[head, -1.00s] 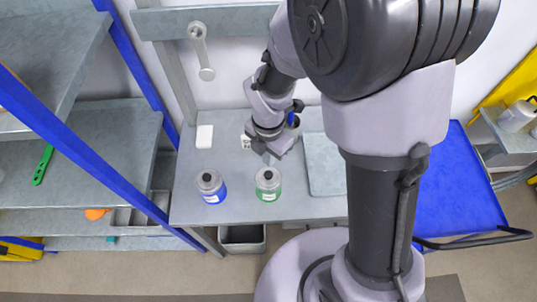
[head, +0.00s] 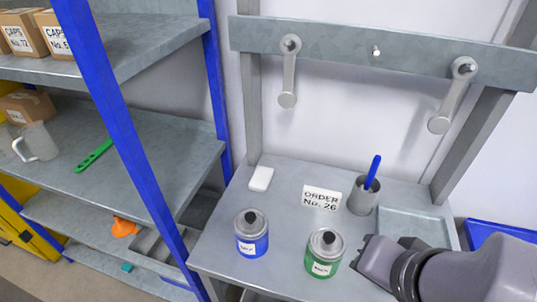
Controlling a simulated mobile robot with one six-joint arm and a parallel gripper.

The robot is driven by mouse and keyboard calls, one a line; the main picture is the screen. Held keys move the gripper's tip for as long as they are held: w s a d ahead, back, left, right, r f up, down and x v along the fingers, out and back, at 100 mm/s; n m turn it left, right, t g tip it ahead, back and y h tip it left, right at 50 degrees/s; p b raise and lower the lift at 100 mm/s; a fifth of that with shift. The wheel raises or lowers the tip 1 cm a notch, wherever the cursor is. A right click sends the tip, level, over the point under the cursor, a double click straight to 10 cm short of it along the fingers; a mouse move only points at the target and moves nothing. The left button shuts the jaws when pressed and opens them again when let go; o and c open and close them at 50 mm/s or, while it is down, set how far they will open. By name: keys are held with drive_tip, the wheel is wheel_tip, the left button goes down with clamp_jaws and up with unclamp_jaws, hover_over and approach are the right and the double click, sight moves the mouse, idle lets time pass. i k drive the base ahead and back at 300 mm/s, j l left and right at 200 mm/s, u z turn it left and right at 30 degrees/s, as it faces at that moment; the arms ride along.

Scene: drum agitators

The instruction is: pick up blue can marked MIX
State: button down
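The blue can (head: 252,246) stands upright on the grey workbench, left of the middle, in the head view. It has a grey lid with a dark knob and a white label, whose small print I cannot read surely. A green can (head: 322,263) of the same shape stands to its right. My gripper (head: 362,253) is at the lower right, just right of the green can and apart from the blue can. The angle does not show its fingers clearly, so I cannot tell whether it is open.
The workbench (head: 222,247) also holds a white block (head: 261,179), an "ORDER No. 26" card (head: 321,198), a grey cup (head: 362,197) with a blue stick and a shallow tray (head: 412,224). Two cranks (head: 288,75) hang on the rail behind. A blue-posted shelf (head: 125,135) stands left.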

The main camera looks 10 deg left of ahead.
sight(254, 247)
drive_tip(key=u, duration=1.15)
drive_tip(key=j+z, duration=0.35)
drive_tip(key=k+j+z, duration=0.1)
drive_tip(key=j+z, duration=0.25)
drive_tip(key=j, duration=0.2)
drive_tip(key=k+j+z, duration=0.15)
drive_tip(key=j+z, duration=0.15)
drive_tip(key=j, duration=0.15)
drive_tip(key=k+j+z, duration=0.15)
drive_tip(key=j+z, duration=0.2)
drive_tip(key=j, duration=0.1)
